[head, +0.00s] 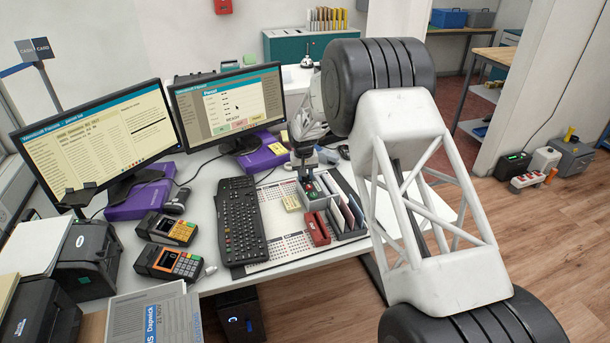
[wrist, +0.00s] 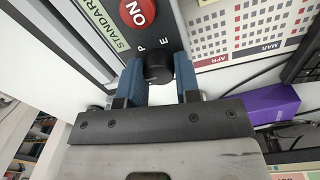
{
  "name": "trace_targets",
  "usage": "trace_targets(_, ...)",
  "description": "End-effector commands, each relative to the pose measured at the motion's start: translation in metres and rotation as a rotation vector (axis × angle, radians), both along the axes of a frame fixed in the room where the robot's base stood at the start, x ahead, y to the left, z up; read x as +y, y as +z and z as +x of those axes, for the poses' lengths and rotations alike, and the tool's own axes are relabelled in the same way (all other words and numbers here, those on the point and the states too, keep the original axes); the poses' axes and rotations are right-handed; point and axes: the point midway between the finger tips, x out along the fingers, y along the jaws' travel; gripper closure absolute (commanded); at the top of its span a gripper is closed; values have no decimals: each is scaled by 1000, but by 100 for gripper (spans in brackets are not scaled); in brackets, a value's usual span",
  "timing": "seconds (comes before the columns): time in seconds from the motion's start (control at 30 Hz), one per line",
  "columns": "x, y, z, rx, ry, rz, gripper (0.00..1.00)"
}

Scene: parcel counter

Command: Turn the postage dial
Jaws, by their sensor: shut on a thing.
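The postage dial is a small black round knob (wrist: 158,66) on a dark panel, at the upper middle of the wrist view. The letters P and E are printed beside it. My gripper (wrist: 161,78) has two blue fingers, one on each side of the knob, and is shut on it. In the head view my gripper (head: 304,160) reaches down at the far side of the desk organizer; the knob is hidden there.
A keyboard (head: 240,220) and a calendar desk mat (head: 280,240) lie left of the organizer (head: 348,236). Two monitors (head: 95,140) stand behind. Two card terminals (head: 170,262) are at the front left. A purple box (wrist: 272,104) lies near my gripper.

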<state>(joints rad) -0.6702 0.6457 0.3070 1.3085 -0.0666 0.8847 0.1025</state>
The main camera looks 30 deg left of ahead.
Motion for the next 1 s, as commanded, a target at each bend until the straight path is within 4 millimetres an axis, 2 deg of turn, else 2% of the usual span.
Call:
trace_targets(0.03, 0, 0, 0, 1, 0, -1, 66)
trace_targets(0.1, 0, 0, 0, 1, 0, -1, 58)
trace_targets(0.37, 0, 0, 0, 0, -1, 0, 58)
trace_targets(0.57, 0, 8, 0, -1, -1, 1, 58)
trace_targets(1.0, 3, 58, -1, -2, -1, 1, 58)
